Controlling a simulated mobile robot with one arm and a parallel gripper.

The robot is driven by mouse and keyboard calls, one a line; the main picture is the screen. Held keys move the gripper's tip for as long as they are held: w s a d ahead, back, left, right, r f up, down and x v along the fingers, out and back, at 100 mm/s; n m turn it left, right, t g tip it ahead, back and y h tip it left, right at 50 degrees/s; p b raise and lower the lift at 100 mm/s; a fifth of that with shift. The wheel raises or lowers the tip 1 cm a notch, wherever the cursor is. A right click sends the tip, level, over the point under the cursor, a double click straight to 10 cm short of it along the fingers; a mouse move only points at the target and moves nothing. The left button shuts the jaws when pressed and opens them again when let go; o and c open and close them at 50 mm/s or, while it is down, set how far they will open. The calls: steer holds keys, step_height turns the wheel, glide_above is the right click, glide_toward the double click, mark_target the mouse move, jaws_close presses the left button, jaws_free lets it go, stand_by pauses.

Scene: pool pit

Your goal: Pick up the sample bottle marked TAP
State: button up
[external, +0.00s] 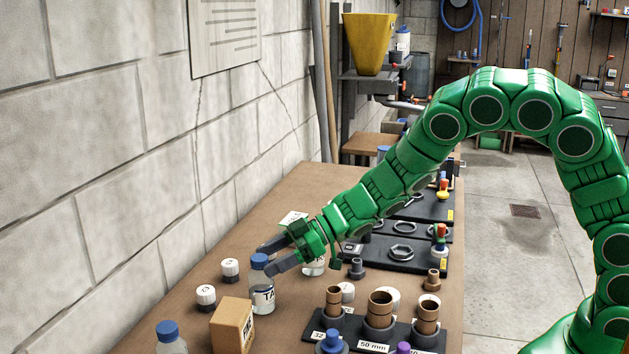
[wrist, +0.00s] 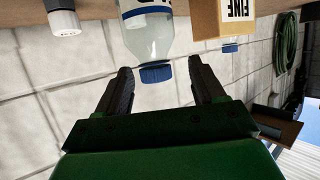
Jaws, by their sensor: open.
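The sample bottle (external: 263,293) is clear with a blue cap and a white label reading "TA", the rest of the label turned out of sight. It stands upright on the wooden bench near the wall. My gripper (external: 267,259) is open, its dark fingers reaching level with the bottle's cap. In the wrist view, a blue-capped bottle (wrist: 150,40) hangs inverted in the picture. Its cap lies between the two fingers of my gripper (wrist: 161,70), with a visible gap on each side.
A tan box (external: 231,325) marked FINE in the wrist view (wrist: 205,20) stands close by the bottle. Another blue-capped bottle (external: 171,335) is at the front. A black rack with brown fittings (external: 379,310) stands to the right.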

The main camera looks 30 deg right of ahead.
mark_target(254, 267)
steer(key=shift+w+x, duration=0.15)
steer(key=shift+x, duration=1.1)
steer(key=shift+w+x, duration=0.15)
steer(key=shift+x, duration=1.1)
steer(key=shift+f, duration=0.1)
jaws_close()
